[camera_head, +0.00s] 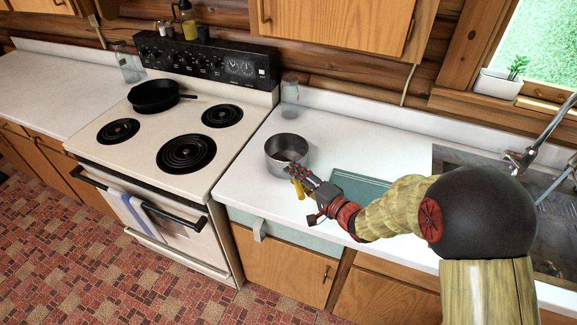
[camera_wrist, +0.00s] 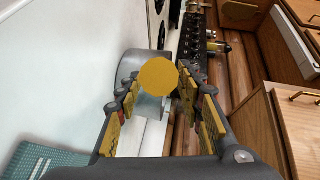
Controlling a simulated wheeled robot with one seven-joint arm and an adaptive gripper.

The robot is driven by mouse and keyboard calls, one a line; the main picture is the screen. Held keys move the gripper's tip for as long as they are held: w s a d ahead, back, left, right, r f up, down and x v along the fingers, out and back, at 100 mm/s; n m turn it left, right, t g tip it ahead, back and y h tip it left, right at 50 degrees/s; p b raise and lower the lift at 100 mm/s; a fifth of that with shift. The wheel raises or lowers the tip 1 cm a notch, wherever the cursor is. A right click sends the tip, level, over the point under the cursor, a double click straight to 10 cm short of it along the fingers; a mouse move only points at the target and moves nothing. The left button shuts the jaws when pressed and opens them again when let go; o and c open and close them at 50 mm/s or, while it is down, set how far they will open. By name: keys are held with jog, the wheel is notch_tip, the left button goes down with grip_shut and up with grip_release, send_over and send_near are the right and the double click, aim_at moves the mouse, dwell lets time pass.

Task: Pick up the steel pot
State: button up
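The steel pot (camera_head: 287,147) stands upright on the white counter just right of the stove. It also shows in the wrist view (camera_wrist: 130,65), ahead of my fingers and partly hidden by them. My gripper (camera_head: 293,172) is near the pot's front-right side. In the wrist view my gripper (camera_wrist: 158,85) has its two fingers apart, with yellow pads. A yellow disc (camera_wrist: 158,76) covers part of the pot between the fingers; I cannot tell what it is. I cannot tell whether a finger touches the pot.
A black skillet (camera_head: 155,96) sits on the white stove (camera_head: 140,150). A glass jar (camera_head: 290,96) stands behind the pot. A teal board (camera_head: 360,186) lies to the right, before the sink (camera_head: 470,160). Wooden cabinets (camera_head: 340,20) hang above.

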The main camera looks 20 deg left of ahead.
jog(key=shift+w+a, duration=0.15)
jog(key=shift+a, duration=0.15)
jog(key=shift+c, duration=0.8)
jog(key=c, duration=0.7)
grip_shut()
